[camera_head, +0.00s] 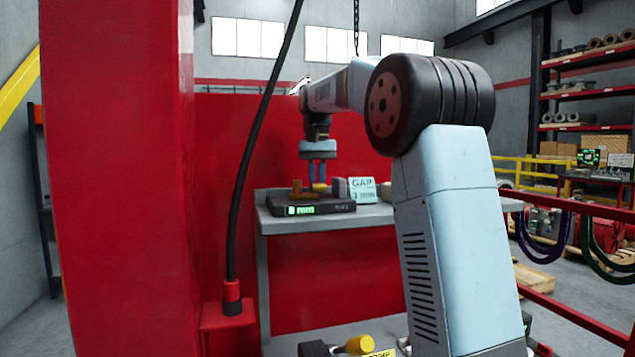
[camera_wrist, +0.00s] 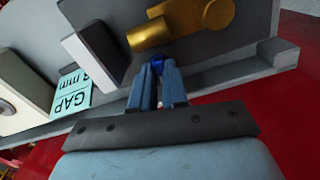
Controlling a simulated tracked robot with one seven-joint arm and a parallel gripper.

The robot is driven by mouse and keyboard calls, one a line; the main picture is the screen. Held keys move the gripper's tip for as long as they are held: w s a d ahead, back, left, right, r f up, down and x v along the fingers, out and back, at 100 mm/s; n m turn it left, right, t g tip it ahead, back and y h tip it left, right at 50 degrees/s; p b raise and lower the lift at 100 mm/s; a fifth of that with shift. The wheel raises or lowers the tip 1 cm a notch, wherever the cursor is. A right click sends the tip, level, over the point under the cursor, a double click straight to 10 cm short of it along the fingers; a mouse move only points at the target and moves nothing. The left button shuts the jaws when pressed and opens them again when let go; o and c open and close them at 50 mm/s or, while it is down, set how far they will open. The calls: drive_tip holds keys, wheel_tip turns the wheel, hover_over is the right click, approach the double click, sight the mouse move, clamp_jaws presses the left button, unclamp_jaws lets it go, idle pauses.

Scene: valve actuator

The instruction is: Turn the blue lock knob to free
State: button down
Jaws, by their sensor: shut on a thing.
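The blue lock knob (camera_wrist: 158,61) shows as a small dark blue patch between my fingertips in the wrist view, mostly hidden by them. My gripper (camera_wrist: 158,74) is shut on it, with a blue finger on each side. In the head view my gripper (camera_head: 320,178) points down over the actuator unit (camera_head: 325,208), whose green display appears to read 8 mm. I cannot make out the knob there. A brass cylinder (camera_wrist: 148,34) and a brass lever (camera_wrist: 196,17) lie just beyond the fingertips in the wrist view. The knob's angle cannot be read.
A dark block with a pale face (camera_wrist: 84,58) stands close beside the fingers. The GAP card (camera_head: 362,190) stands on the grey bench (camera_head: 385,214), right of the unit. A red post (camera_head: 120,180) and hanging black cable (camera_head: 255,140) are at left.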

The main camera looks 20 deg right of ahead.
drive_tip(key=shift+r+n, duration=0.1)
drive_tip(key=shift+n, duration=0.9)
drive_tip(key=c, duration=1.4)
unclamp_jaws()
wheel_tip(320, 180, up, 14)
drive_tip(key=shift+f, duration=0.25)
